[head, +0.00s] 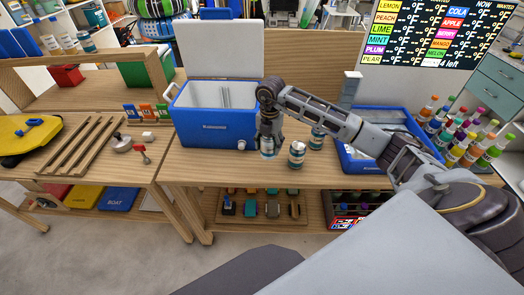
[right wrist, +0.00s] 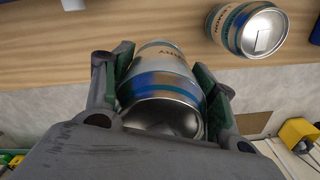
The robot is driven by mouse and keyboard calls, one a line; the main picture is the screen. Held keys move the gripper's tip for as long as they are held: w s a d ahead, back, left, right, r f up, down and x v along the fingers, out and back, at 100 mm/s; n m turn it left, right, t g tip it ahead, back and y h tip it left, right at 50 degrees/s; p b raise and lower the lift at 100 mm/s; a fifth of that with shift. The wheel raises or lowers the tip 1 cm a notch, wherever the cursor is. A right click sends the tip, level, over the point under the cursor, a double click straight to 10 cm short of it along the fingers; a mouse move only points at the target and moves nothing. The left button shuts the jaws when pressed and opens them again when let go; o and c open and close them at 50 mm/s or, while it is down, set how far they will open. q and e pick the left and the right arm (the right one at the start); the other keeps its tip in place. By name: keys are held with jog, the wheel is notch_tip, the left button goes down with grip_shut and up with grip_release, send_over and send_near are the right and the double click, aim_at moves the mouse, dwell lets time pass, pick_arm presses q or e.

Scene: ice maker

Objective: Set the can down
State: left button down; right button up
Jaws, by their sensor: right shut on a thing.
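My right gripper (head: 268,140) is shut on a silver can with a blue band (head: 268,154), in front of the blue cooler at the table's front part. In the right wrist view the can (right wrist: 162,82) sits between the two fingers of the right gripper (right wrist: 162,85), its metal end facing the camera. I cannot tell whether the can touches the table (head: 220,171). A second can (head: 297,153) stands upright on the table just right of the held one; it also shows in the right wrist view (right wrist: 238,28). My left gripper is not in view.
A third can (head: 318,138) stands behind the second. The blue cooler (head: 213,127) stands open at left. A blue bin (head: 362,164) is at right, partly behind my right arm. Several bottles (head: 465,135) stand at far right. Bare tabletop shows left of the held can.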

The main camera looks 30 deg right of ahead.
aim_at(269, 137)
jog(key=shift+f+p, duration=0.35)
jog(key=shift+f, duration=2.15)
jog(key=shift+f, duration=0.1)
jog(key=shift+f, duration=1.75)
jog(key=shift+f, duration=0.1)
jog(key=o, duration=1.3)
jog(key=shift+c, duration=0.2)
jog(key=shift+p, duration=0.3)
notch_tip(269, 137, up, 12)
jog(key=shift+r+b, duration=0.1)
jog(key=shift+b, duration=0.9)
